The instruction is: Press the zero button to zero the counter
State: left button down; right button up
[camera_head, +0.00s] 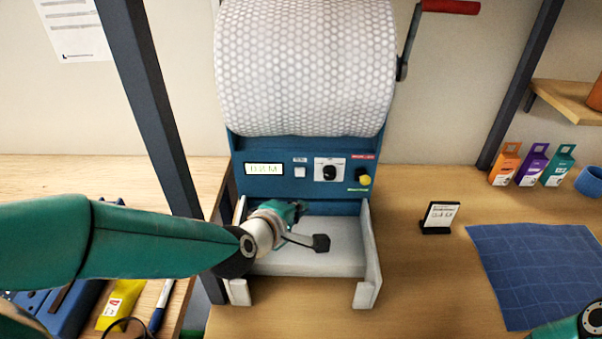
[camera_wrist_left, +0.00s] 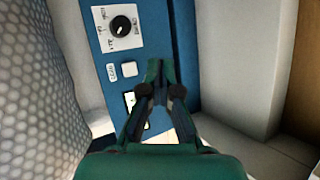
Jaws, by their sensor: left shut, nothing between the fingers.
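The zero button (camera_head: 299,172) is a small pale square key on the blue front panel of the bubble-wrap machine, just right of the lit counter display (camera_head: 264,169). The display's digits are too small to read surely. In the left wrist view the button (camera_wrist_left: 129,69) is unobstructed, left of my fingertips. My left gripper (camera_head: 300,206) is shut and empty in front of the panel, below the button in the head view. Its closed fingertips (camera_wrist_left: 157,66) also show in the wrist view. They appear apart from the button. The gripper partly covers the display there. My right gripper is out of view.
A dark knob (camera_head: 329,172) and a yellow button (camera_head: 363,180) sit right of the zero button. The bubble-wrap roll (camera_head: 305,65) hangs above. A pale tray (camera_head: 318,260) with side walls lies below. A small sign (camera_head: 440,215) and blue mat (camera_head: 540,270) are right.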

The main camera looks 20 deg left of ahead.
pick_arm(q)
send_near(304, 177)
jog(key=w+d+f, duration=0.2)
jog(key=w+f, duration=0.1)
jog(key=w, duration=0.1)
jog(key=shift+w+a+f, duration=0.15)
jog(key=shift+w+f, duration=0.05)
jog(key=shift+w, duration=0.1)
jog(key=shift+w, duration=0.1)
dwell(1.1)
jog(key=shift+w+a+b, duration=0.1)
jog(key=shift+w+b, duration=0.2)
jog(key=shift+w+a, duration=0.15)
jog(key=shift+w, duration=0.3)
dwell(0.7)
jog(key=shift+s+r, duration=0.1)
jog(key=shift+s, duration=0.1)
jog(key=shift+s+d, duration=0.3)
jog(key=shift+s, duration=0.4)
jog(key=shift+s+d+b, duration=0.1)
jog(key=shift+s+d, duration=0.15)
jog(key=shift+s, duration=0.55)
jog(key=shift+s+d+b, duration=0.1)
jog(key=shift+s+d, duration=0.1)
jog(key=shift+s, duration=0.6)
jog(key=shift+s+d+b, duration=0.1)
jog(key=shift+s+d, duration=0.15)
jog(key=shift+s, duration=0.55)
